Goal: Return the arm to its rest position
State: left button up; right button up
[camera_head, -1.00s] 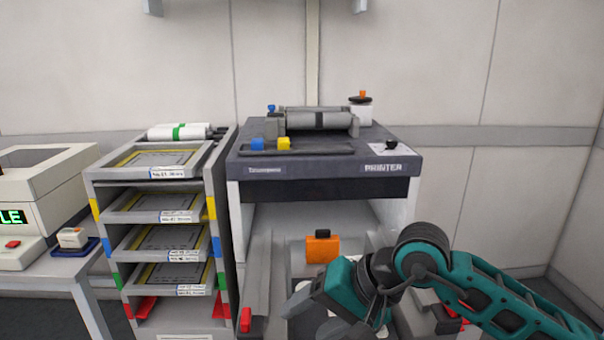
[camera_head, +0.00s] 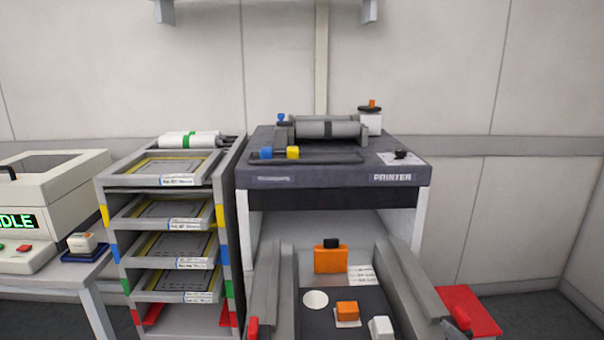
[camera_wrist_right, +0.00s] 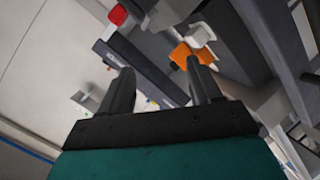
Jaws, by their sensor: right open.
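My right gripper (camera_wrist_right: 160,85) shows in the right wrist view with its two dark fingers apart and nothing between them. The view is tilted, with the printer's dark front edge (camera_wrist_right: 140,70) beyond the fingers. An orange block (camera_wrist_right: 193,54) appears behind the right finger, and I cannot tell whether they touch. My left gripper is not in either view.
The printer (camera_head: 335,177) stands at centre, with an orange block (camera_head: 331,260) and a smaller orange block (camera_head: 347,309) in its lower bay. A tray rack (camera_head: 230,190) stands to its left. A machine reading IDLE (camera_head: 45,210) is at far left. A red surface (camera_head: 470,311) lies at right.

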jog(key=s+f+m+g+y, duration=0.1)
jog(key=s+f+m+g, duration=0.95)
jog(key=s, duration=0.85)
jog(key=w+a+f+n+t+y+p, duration=0.2)
jog(key=w+f+t, duration=0.5)
jog(key=w+f, duration=0.1)
jog(key=shift+w+f+n+p, duration=0.3)
jog(key=shift+f+n+p, duration=0.05)
jog(key=shift+f+p, duration=0.05)
jog(key=shift+a, duration=0.1)
jog(key=shift+c, duration=0.2)
